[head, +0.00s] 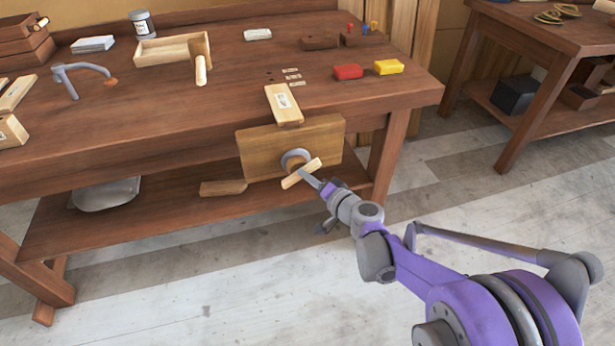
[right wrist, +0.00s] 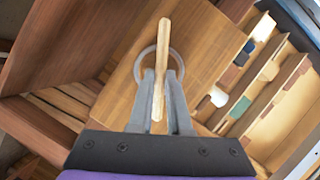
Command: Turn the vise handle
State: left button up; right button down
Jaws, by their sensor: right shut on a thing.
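The vise handle (head: 301,173) is a pale wooden bar, tilted with its right end higher in the head view. It sits in front of a round grey hub on the wooden vise jaw (head: 262,147) at the bench's front edge. My right gripper (head: 306,176) is shut on the handle. In the right wrist view the handle (right wrist: 163,50) stands between the two grey fingers (right wrist: 160,88), with a grey ring behind it. A light wooden block (head: 284,104) with a label lies on the bench top above the vise. My left gripper is not in view.
A lower shelf runs beneath. The floor to the right is clear up to a second bench (head: 560,40).

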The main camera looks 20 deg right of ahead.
jog(key=shift+f+m+t+y+b, duration=0.2)
jog(key=shift+m+t+y, duration=0.15)
jog(key=shift+m, duration=0.9)
jog(key=shift+f+m+t+y+b, duration=0.25)
jog(key=shift+m+t, duration=0.2)
jog(key=shift+m, duration=0.8)
jog(key=shift+s, duration=0.1)
jog(key=c, duration=0.9)
grip_release()
jog(key=shift+d+r, duration=0.1)
jog(key=shift+o, duration=0.2)
jog(key=v, duration=1)
jog(key=shift+s+d+p, duration=0.15)
jog(key=shift+s+p, duration=0.2)
jog(key=shift+p, duration=0.05)
